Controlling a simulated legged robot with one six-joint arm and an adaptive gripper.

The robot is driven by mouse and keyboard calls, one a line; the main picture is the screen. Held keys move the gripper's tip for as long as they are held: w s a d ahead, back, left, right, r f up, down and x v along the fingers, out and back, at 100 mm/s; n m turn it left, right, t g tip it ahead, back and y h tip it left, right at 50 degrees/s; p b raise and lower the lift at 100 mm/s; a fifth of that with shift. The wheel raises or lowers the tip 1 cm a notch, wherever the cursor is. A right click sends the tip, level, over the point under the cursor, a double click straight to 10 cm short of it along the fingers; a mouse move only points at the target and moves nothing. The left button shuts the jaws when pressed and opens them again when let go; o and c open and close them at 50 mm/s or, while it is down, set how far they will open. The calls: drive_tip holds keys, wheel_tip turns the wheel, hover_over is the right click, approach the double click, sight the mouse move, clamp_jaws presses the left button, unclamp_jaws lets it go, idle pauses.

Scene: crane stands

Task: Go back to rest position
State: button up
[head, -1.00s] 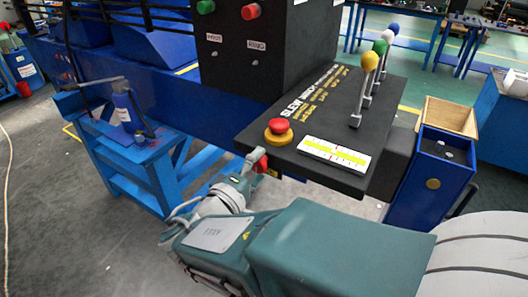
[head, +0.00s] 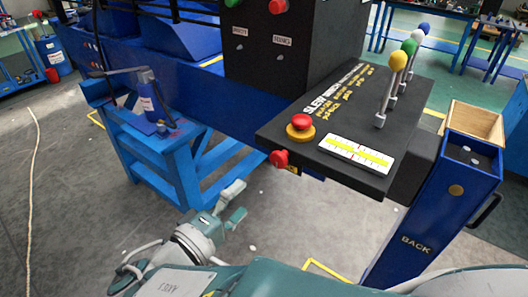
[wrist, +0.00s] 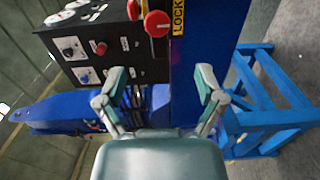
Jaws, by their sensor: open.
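My gripper (head: 229,200) is in the lower middle of the head view, below and left of the black control panel, with nothing between its fingers. In the wrist view my gripper (wrist: 160,93) shows two fingers spread wide apart and empty. The black control panel (head: 335,112) carries a red mushroom button (head: 300,122) on a yellow base and several levers with coloured balls (head: 398,62). A red knob (head: 279,158) sticks out from the panel's front edge. It is apart from the gripper. A red knob also shows in the wrist view (wrist: 157,24), beside a yellow LOCK label (wrist: 179,16).
A blue stand (head: 165,145) with a blue bottle (head: 150,95) is at the left. A blue box (head: 440,190) marked BACK, with a wooden tray (head: 475,122) behind it, stands at the right. Grey floor (head: 80,210) is open at the lower left.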

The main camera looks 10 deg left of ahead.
drive_tip(key=shift+d, duration=0.1)
drive_tip(key=s+d+f+m+g+y, duration=0.1)
drive_tip(key=d+m+g, duration=0.4)
drive_tip(key=d, duration=0.9)
drive_tip(key=s+d+f+m+g+y, duration=0.2)
drive_tip(key=d+m+g+y, duration=0.4)
drive_tip(key=d, duration=0.8)
drive_tip(key=shift+f+m, duration=0.55)
drive_tip(key=shift+m, duration=0.65)
